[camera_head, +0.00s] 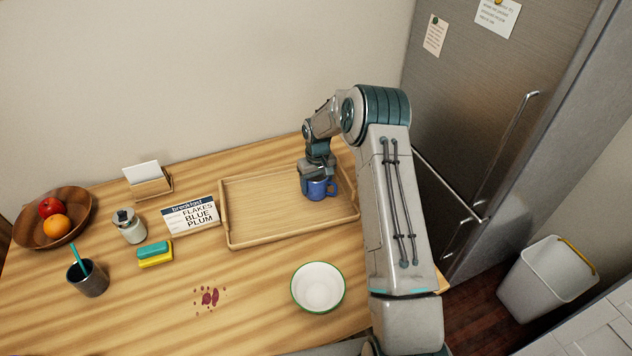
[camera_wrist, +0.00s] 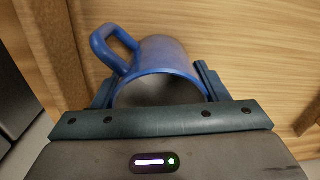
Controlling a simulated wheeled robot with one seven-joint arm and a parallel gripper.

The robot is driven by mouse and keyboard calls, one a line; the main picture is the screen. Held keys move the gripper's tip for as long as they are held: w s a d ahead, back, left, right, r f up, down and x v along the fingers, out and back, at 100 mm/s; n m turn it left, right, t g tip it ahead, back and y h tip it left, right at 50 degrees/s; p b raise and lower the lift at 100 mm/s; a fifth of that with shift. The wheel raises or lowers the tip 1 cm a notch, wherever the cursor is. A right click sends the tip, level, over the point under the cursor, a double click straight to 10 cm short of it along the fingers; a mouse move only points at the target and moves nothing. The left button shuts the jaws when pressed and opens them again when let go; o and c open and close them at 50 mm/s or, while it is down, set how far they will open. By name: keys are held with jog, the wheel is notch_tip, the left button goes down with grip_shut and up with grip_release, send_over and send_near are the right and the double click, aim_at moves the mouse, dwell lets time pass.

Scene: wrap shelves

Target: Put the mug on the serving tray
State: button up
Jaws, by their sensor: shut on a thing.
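The blue mug (camera_head: 318,190) is at the right part of the wooden serving tray (camera_head: 262,206), inside its rim as seen from above. I cannot tell whether its base touches the tray. My gripper (camera_head: 313,180) is over the mug and shut on it. In the wrist view the mug (camera_wrist: 158,62) sits between the two fingers of my gripper (camera_wrist: 158,92), with its handle toward the upper left. The tray's wooden surface (camera_wrist: 245,45) shows behind it. My gripper hides part of the mug in the head view.
A white bowl with a green rim (camera_head: 318,287) stands in front of the tray. A breakfast sign (camera_head: 191,215), a sponge (camera_head: 155,253), a jar (camera_head: 129,227), a dark cup (camera_head: 88,279) and a fruit bowl (camera_head: 70,232) are to the left. A fridge (camera_head: 480,110) stands at the right.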

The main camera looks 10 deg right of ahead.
jog(key=shift+f, duration=0.1)
jog(key=o, duration=1.2)
jog(key=shift+c, duration=0.2)
